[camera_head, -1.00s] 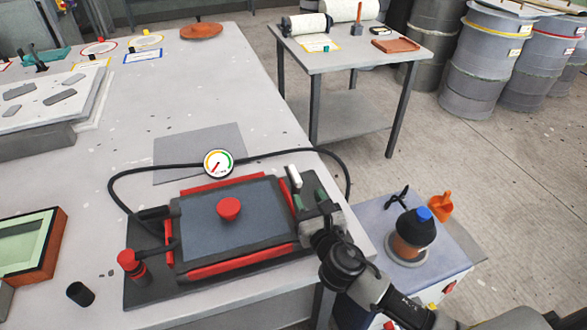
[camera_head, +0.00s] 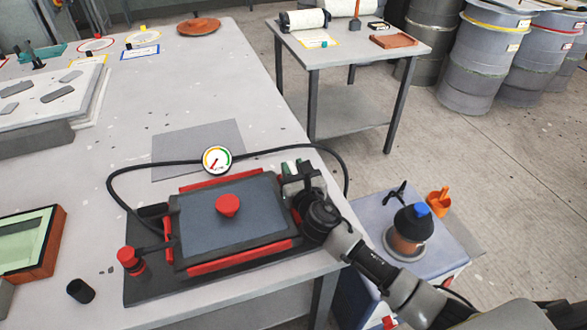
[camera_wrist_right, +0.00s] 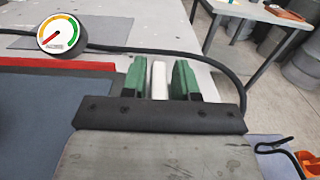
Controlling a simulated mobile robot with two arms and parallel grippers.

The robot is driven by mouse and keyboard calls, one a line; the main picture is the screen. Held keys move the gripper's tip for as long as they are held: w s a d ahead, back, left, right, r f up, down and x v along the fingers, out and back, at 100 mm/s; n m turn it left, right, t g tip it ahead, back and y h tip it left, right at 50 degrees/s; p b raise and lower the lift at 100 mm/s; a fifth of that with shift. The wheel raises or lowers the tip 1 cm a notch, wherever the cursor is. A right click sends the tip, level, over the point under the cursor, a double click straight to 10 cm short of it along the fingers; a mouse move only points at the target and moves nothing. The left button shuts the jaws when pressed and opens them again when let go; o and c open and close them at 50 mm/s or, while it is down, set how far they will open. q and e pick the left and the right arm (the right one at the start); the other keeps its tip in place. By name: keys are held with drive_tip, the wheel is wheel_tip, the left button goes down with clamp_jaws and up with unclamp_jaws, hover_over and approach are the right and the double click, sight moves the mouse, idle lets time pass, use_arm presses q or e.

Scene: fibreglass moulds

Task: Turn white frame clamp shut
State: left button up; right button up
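The white clamp handle (camera_wrist_right: 159,82) stands up between the green fingertips of my right gripper (camera_wrist_right: 160,80) in the right wrist view. Thin gaps show on both sides of it, so the fingers look open around it. In the head view my right gripper (camera_head: 292,168) is at the right edge of the dark frame (camera_head: 205,238) with red edge bars, and largely hides the handle. The handle's lower end and pivot are hidden behind the gripper body in the wrist view. A red knob (camera_head: 228,204) sits mid-frame. My left gripper is not in view.
A black hose with a pressure gauge (camera_head: 217,160) loops behind the frame, close to my right gripper. A red-topped fitting (camera_head: 128,260) and a black cup (camera_head: 80,291) stand at left. A side cart (camera_head: 375,225) holds a blue-capped bottle (camera_head: 411,228). The table behind the hose is mostly clear.

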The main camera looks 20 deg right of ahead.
clamp_jaws()
